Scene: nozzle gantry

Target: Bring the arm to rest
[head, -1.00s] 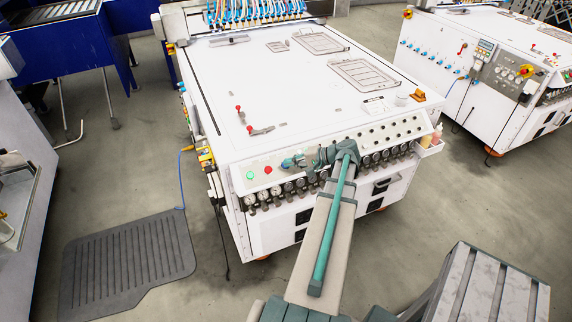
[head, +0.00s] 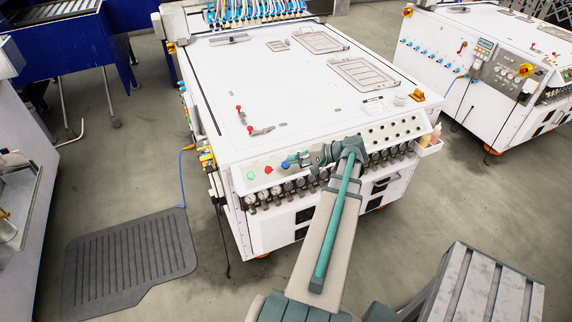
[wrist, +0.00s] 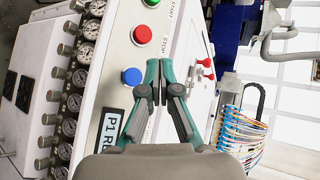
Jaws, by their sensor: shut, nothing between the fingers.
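My gripper (head: 302,160) is over the front control panel (head: 405,128) of the white machine, at the end of my arm. In the wrist view my gripper (wrist: 159,82) has its green fingers together and holds nothing. A blue button (wrist: 132,76) lies just left of the fingertips there. It also shows in the head view (head: 285,165), left of the gripper. A red button (wrist: 145,36) marked STOP and a green button (wrist: 151,3) marked START are farther up. I cannot tell exactly how far the fingertips are from the panel.
Several round gauges (head: 287,187) line the panel's lower edge. Small red levers (head: 239,109) stand on the machine top, left of centre. The machine top (head: 290,85) is mostly clear. A black mat (head: 130,265) lies on the floor at left. A second white machine (head: 480,45) stands at right.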

